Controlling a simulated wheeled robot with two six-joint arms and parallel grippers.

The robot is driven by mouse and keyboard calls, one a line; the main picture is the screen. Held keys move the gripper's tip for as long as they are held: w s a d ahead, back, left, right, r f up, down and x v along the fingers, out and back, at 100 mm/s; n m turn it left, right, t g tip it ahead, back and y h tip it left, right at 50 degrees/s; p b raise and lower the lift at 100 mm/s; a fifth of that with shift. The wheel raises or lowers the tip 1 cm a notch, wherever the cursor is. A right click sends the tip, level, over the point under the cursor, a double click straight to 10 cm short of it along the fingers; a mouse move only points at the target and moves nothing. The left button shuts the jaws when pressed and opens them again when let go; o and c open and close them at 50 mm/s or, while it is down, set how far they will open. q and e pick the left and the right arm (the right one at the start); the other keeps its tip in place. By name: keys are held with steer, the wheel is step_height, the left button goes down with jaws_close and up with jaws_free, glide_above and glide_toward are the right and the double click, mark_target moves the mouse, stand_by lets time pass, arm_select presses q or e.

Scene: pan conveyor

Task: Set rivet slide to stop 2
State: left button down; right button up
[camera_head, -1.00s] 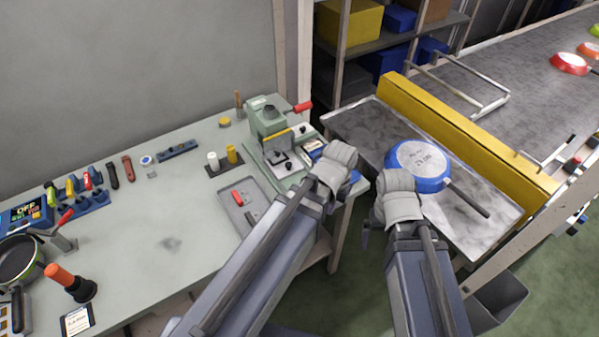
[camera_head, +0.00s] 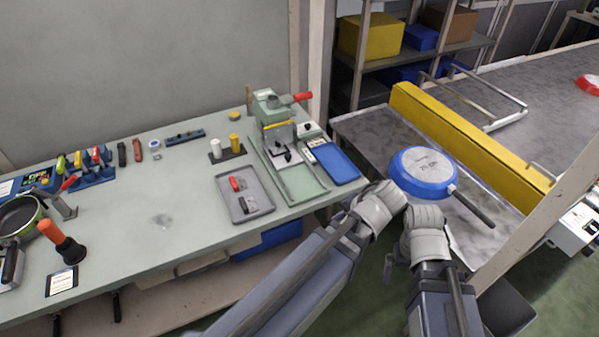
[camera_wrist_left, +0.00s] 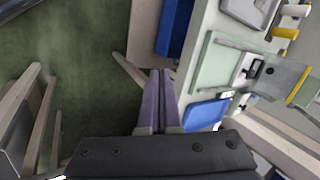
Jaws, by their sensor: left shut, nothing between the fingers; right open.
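The green rivet machine (camera_head: 272,118) with a red-handled lever (camera_head: 297,98) stands at the right end of the bench. Small black knobs (camera_head: 287,156) show on its front, above a pale green base (camera_head: 300,182). I cannot tell which part is the slide or read its stop marks. It also shows in the left wrist view (camera_wrist_left: 278,80). My left gripper (camera_head: 378,205) is off the bench's right end, apart from the machine. Its fingers are together and empty in the left wrist view (camera_wrist_left: 160,78). My right gripper (camera_head: 425,232) is beside it, empty, its fingertips mostly hidden.
A blue pan (camera_head: 424,172) lies upside down on the metal table by the yellow rail (camera_head: 470,135). Bare bench lies left of the grey tray.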

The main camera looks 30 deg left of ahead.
arm_select(q)
steer(key=w+a+t+y+b, duration=0.1)
steer(key=w+a+y+b, duration=0.1)
steer(key=w+a+b, duration=0.1)
steer(key=w+a+m+t+y+b, duration=0.1)
steer(key=w+a+t+y+b, duration=0.1)
steer(key=b, duration=0.4)
steer(key=w+a+f+t+y+b, duration=0.1)
steer(key=w+a+y+b, duration=0.2)
steer(key=w+a+b, duration=0.1)
steer(key=shift+w+a+m+t+y+b, duration=0.2)
steer(key=shift+w+m+t+y+b, duration=0.1)
steer(key=shift+w+t, duration=0.15)
steer(key=shift+w+a+r+y, duration=0.15)
steer(key=shift+w+r+y, duration=0.1)
steer(key=shift+y, duration=0.05)
steer(key=shift+w+r+t, duration=0.15)
steer(key=shift+r+t, duration=0.1)
steer(key=shift+r, duration=0.05)
steer(key=shift+a, duration=0.1)
